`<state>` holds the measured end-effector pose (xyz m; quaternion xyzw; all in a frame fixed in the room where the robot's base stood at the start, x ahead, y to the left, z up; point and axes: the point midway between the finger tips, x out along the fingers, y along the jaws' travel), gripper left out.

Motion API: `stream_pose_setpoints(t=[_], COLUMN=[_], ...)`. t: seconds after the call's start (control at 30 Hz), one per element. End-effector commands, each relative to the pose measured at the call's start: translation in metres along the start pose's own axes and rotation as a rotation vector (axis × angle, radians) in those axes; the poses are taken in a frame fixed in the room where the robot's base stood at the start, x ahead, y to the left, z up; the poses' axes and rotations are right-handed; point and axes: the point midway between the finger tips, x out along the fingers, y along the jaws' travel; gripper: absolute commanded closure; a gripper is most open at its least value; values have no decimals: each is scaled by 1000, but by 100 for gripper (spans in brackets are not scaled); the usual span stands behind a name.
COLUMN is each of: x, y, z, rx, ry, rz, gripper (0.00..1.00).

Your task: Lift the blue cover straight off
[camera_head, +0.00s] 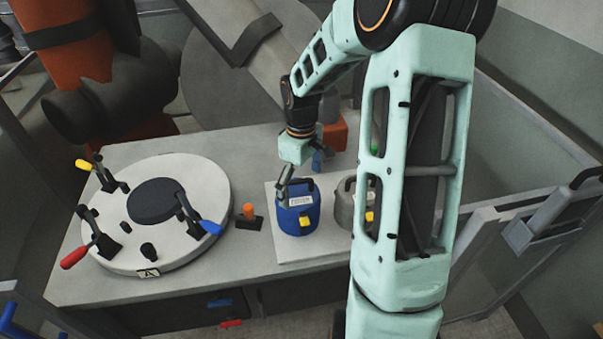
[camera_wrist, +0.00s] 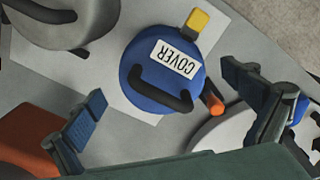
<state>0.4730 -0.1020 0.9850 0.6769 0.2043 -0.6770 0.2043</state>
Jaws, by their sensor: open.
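The blue cover (camera_head: 297,221) is a round lid with a black arched handle, a yellow block on its side and a white label. It sits on a pale mat on the bench. In the wrist view the cover (camera_wrist: 140,58) has its label reading COVER, and its black handle (camera_wrist: 165,88) faces the camera. My gripper (camera_head: 300,182) is just above and behind the cover, its fingers apart and empty. In the wrist view my gripper (camera_wrist: 165,88) has one finger on each side of the handle's line, with no visible contact.
A grey lidded pot (camera_head: 345,208) stands just right of the cover, partly hidden by my arm. A round white mould (camera_head: 205,180) with several toggle clamps fills the bench's left. An orange box (camera_head: 334,137) is behind.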

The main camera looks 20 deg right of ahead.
Motion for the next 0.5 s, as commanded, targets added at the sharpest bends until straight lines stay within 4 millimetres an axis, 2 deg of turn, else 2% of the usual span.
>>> stream_pose_setpoints(t=[0.03,0.2,0.5], x=[10,37,56], y=[-1,-1,0], z=[1,0,0], rx=[-2,-1,0], ry=[-3,-1,0], rz=[-4,-3,0], gripper=[0,0,0])
